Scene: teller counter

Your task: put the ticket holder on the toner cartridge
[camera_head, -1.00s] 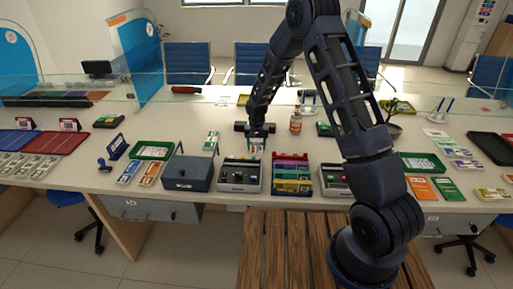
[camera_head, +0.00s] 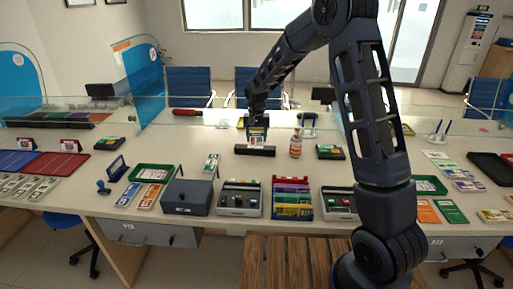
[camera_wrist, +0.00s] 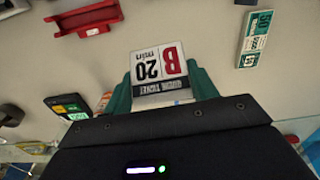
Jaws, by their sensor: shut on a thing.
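The ticket holder (camera_head: 253,140) shows a white card. In the wrist view its card (camera_wrist: 158,70) reads "QUEUE TICKET" with a red B and a 20. My gripper (camera_head: 257,131) is shut on it, with the green fingers on either side of the card in the wrist view. A long black bar, which looks like the toner cartridge (camera_head: 243,151), lies on the counter just below the holder in the head view. Whether they touch is unclear. I cannot make out the cartridge in the wrist view.
A bottle (camera_head: 295,146) stands to the right, with a small black device (camera_head: 329,152) beyond it. A ticket strip (camera_head: 211,163) and a red object (camera_head: 187,112) lie to the left. A row of boxes and trays (camera_head: 240,199) lines the front edge.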

